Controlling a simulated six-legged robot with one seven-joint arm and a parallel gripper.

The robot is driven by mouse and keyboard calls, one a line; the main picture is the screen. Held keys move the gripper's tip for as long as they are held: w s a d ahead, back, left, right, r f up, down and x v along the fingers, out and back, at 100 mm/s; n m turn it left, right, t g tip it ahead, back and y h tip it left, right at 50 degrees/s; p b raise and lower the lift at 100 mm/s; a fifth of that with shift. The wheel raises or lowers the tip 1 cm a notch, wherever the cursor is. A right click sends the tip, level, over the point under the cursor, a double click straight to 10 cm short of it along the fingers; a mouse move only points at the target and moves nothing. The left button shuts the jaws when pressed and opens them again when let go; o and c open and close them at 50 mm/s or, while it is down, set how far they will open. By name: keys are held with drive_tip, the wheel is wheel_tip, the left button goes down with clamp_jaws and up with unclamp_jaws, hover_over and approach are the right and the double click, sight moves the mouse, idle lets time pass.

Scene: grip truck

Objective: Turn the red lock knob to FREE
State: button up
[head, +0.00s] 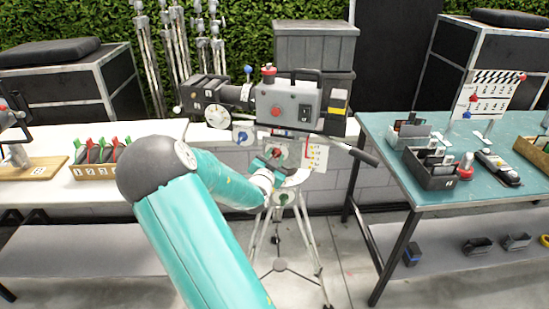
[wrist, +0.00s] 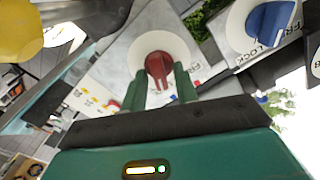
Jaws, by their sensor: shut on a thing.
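The red lock knob (wrist: 158,66) sits on a white round dial on a pale plate, in the middle of the wrist view. In the head view the red knob (head: 277,152) shows small, below the camera on the tripod. My gripper (wrist: 163,88) has its two green fingers on either side of the knob's lower part and is shut on it. The knob's bar points roughly down toward my gripper in the wrist view. The lettering beside this dial is partly hidden by my fingers. In the head view my gripper (head: 268,168) is at the plate below the camera.
A blue knob (wrist: 270,22) marked with LOCK lettering is at the upper right of the wrist view. The grey camera (head: 290,105) stands above on a tripod (head: 280,265), with a pan handle (head: 355,152) reaching right. A white table (head: 50,185) and a teal table (head: 385,185) flank it.

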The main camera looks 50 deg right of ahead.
drive_tip(key=n, duration=0.6)
drive_tip(key=shift+w+a, duration=0.1)
drive_tip(key=shift+w, duration=0.05)
drive_tip(key=n, duration=0.5)
drive_tip(key=shift+w, duration=0.1)
drive_tip(key=shift+n, duration=0.3)
drive_tip(key=o, duration=0.6)
drive_tip(key=shift+a, duration=0.1)
drive_tip(key=v, duration=1.3)
drive_tip(key=shift+a, duration=0.3)
